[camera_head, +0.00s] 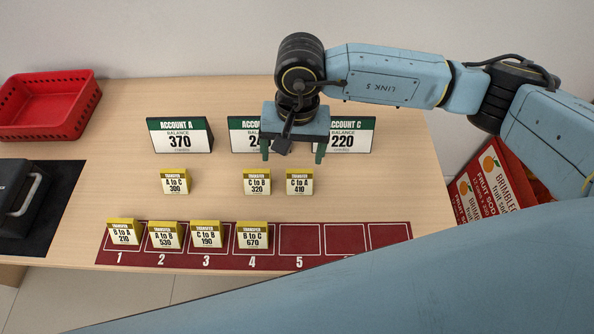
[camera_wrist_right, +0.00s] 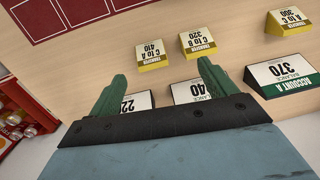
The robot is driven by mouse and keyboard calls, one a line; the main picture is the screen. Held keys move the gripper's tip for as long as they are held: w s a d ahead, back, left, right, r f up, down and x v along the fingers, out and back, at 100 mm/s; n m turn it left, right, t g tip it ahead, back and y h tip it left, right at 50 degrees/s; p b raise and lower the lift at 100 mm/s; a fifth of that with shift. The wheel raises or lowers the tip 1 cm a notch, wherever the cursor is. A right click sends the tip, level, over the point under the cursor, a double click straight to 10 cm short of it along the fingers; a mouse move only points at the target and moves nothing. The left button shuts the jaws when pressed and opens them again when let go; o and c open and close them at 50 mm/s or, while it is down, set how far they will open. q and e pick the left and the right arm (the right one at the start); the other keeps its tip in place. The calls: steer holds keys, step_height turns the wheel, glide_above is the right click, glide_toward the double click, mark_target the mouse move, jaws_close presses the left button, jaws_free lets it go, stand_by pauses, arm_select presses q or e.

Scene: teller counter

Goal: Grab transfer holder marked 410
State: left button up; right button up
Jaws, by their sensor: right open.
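The transfer holder marked A to C 410 (camera_head: 299,182) stands on the counter, a small yellow-topped white card holder at the right end of the upper row. In the right wrist view it (camera_wrist_right: 150,56) stands beyond the fingertips, upside down in the picture. My right gripper (camera_head: 292,152) is open and empty, above and behind this row, in front of the account signs. Its two green fingers (camera_wrist_right: 165,77) are spread apart, and the holder is not between them. My left gripper is not in view.
Holders C to B 320 (camera_head: 257,182) and A to C 300 (camera_head: 175,181) stand left of it. Several more stand on the red numbered mat (camera_head: 299,240), slots 1 to 4. Account signs (camera_head: 181,135) stand behind. A red basket (camera_head: 45,106) is far left; a red fruit box (camera_head: 492,185) right.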

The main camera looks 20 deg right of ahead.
steer(key=w+d+f+h, duration=0.1)
steer(key=d, duration=0.1)
glide_above(300, 179)
step_height(300, 179, down, 6)
steer(key=shift+f, duration=0.1)
steer(key=shift+f+b, duration=0.3)
steer(key=shift+f, duration=2.7)
steer(key=shift+c, duration=0.3)
steer(key=c, duration=1)
steer(key=shift+r, duration=0.1)
